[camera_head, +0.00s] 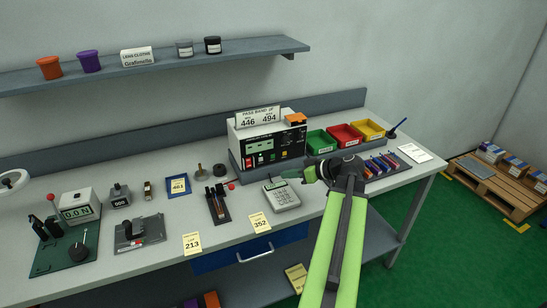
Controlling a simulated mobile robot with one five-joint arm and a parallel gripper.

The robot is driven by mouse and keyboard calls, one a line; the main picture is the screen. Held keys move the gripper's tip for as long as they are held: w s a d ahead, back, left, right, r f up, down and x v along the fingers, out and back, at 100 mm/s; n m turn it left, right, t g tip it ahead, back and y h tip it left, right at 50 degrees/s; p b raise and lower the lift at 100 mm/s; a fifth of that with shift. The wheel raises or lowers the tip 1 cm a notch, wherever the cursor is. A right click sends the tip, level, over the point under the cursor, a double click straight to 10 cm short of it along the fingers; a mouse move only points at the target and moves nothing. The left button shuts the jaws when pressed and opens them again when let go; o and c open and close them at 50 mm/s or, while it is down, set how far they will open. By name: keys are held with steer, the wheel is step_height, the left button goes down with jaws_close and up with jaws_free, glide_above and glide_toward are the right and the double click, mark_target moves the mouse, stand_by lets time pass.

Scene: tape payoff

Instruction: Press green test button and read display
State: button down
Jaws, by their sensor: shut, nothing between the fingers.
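The test instrument (240,147), a white box with a black front panel, stands at the back of the bench. A sign (258,118) on top reads "PASS BAND", 446 and 494. My gripper (282,175) is shut and empty, in front of the instrument's lower front and above a grey keypad device (283,197). Whether it touches anything is unclear.
Green (321,141), red (345,135) and yellow (369,129) bins stand right of the instrument. A rack of coloured pieces (383,165) lies beside my arm. A red-knobbed tool on a dark plate (217,205) lies left.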

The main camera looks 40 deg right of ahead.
steer(key=shift+w+d, duration=0.5)
steer(key=shift+w, duration=0.8)
steer(key=shift+w+d, duration=0.55)
steer(key=shift+w, duration=0.7)
steer(key=shift+w+d, duration=0.5)
steer(key=shift+w, duration=0.8)
steer(key=shift+w+d, duration=0.15)
steer(key=shift+w, duration=0.2)
steer(key=shift+w+d, duration=0.15)
steer(key=shift+w, duration=0.2)
steer(key=shift+s+a, duration=0.3)
steer(key=shift+s, duration=0.45)
steer(key=shift+s+a, duration=0.3)
steer(key=shift+s, duration=0.5)
steer(key=shift+s+a, duration=0.35)
steer(key=shift+s, duration=0.4)
steer(key=shift+s+a, duration=0.3)
steer(key=shift+s, duration=0.5)
